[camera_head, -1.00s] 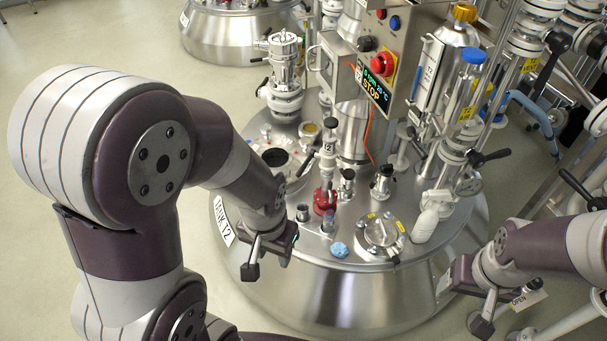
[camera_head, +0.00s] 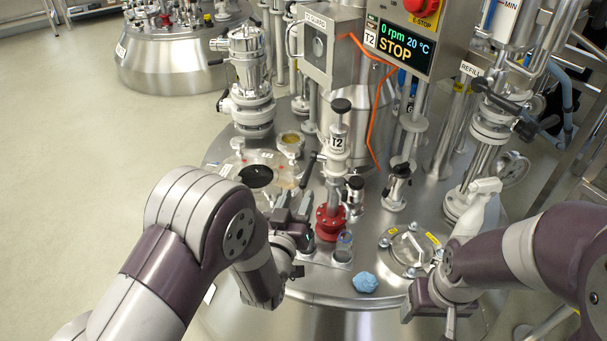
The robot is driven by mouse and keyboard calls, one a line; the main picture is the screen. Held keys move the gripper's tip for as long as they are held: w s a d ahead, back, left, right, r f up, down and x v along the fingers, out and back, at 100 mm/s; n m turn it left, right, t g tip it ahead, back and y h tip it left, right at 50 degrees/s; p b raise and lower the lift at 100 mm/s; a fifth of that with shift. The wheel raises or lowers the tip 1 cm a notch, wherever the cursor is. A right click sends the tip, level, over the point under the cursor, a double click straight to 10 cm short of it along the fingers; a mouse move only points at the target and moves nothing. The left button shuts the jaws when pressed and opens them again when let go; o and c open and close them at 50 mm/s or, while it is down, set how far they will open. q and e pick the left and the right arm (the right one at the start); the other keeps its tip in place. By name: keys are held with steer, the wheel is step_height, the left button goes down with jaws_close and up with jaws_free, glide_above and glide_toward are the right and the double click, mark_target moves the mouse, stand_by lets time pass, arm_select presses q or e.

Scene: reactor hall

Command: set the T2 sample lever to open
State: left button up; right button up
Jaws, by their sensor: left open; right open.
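The T2 sampling valve (camera_head: 337,145) stands upright on a red flange (camera_head: 330,222) on the reactor lid, with a black knob on top. A dark lever (camera_head: 309,170) slants down to the left from its body; the valve's setting cannot be read. My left gripper (camera_head: 294,198) is open and empty, left of the red flange and below the lever, apparently apart from it. My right gripper (camera_head: 428,312) is open and empty at the lid's front right edge, well away from the valve.
A small vial (camera_head: 343,246) stands in front of the red flange, and a blue crumpled item (camera_head: 365,282) lies nearby. A round hatch (camera_head: 410,248) and a white spray bottle (camera_head: 478,210) are to the right. The control box (camera_head: 403,40) and orange cable (camera_head: 372,130) are behind.

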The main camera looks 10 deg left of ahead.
arm_select(q)
steer(key=b, duration=0.2)
glide_toward(313, 159)
steer(key=w, duration=0.3)
steer(key=w+f, duration=0.1)
steer(key=w, duration=0.1)
steer(key=shift+d, duration=0.3)
steer(key=shift+w+r, duration=0.15)
steer(key=shift+w, duration=0.15)
steer(key=shift+c, duration=0.2)
jaws_close()
